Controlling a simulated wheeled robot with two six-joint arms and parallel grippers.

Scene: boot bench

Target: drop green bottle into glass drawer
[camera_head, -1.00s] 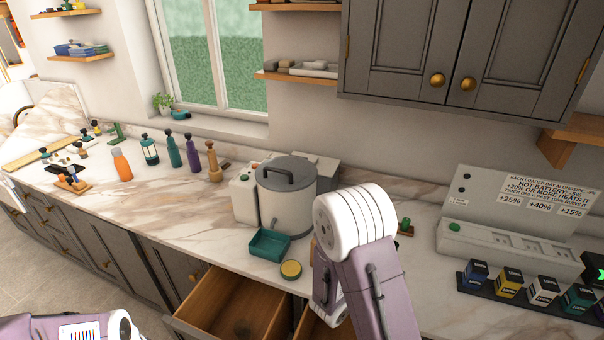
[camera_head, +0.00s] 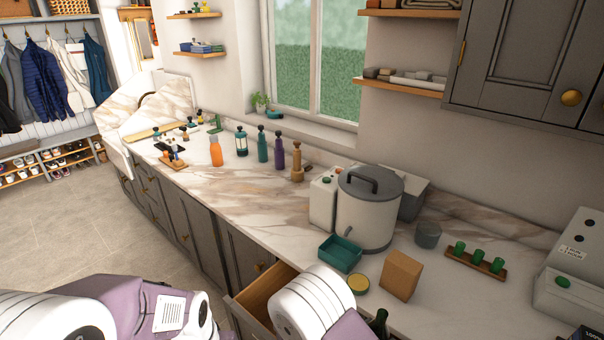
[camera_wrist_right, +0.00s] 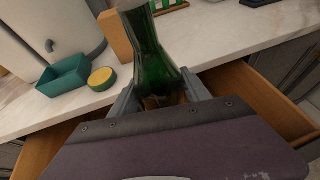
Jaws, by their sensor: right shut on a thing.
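The green bottle (camera_wrist_right: 148,45) is held upright or slightly tilted in my right gripper (camera_wrist_right: 160,92), whose fingers close on it in the right wrist view. Its dark neck (camera_head: 380,323) shows at the bottom edge of the head view. An open wooden drawer (camera_head: 262,295) shows in the head view, partly hidden by my right arm. In the right wrist view, one open drawer (camera_wrist_right: 262,98) lies to the right of the bottle and another (camera_wrist_right: 42,150) to the left. I cannot tell which is the glass drawer. My left arm shows at lower left, but its gripper is out of view.
On the marble counter stand a lidded pot (camera_head: 368,215), a teal tray (camera_head: 340,253), a yellow-topped round tin (camera_head: 359,284), a wooden block (camera_head: 401,275) and a rack with green pieces (camera_head: 476,260). Several bottles, including an orange one (camera_head: 215,151), stand farther left.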

